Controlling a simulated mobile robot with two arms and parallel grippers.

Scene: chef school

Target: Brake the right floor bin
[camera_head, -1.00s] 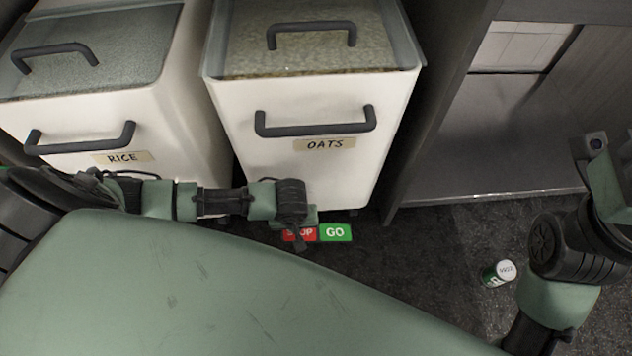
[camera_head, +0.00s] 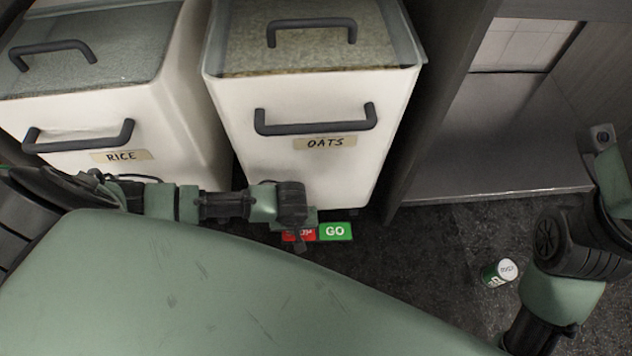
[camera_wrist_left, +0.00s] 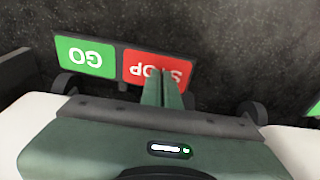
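The right floor bin (camera_head: 300,175) is white, labelled OATS, with a clear lid and dark handles. At its foot is a pedal pair: a red STOP pedal (camera_wrist_left: 150,68), partly covered in the head view, and a green GO pedal (camera_head: 335,231). My left gripper (camera_head: 299,243) is low in front of this bin, over the red pedal. In the left wrist view its fingers (camera_wrist_left: 162,88) are together with nothing between them, overlapping the STOP lettering. I cannot tell whether they touch the pedal. My right arm shows at the right edge; its fingers are not visible.
A white RICE bin (camera_head: 70,125) stands to the left, partly behind my left arm. A grey cabinet with an open shelf (camera_head: 490,150) is to the right of the OATS bin. A small green and white can (camera_head: 499,272) lies on the dark floor near my right arm.

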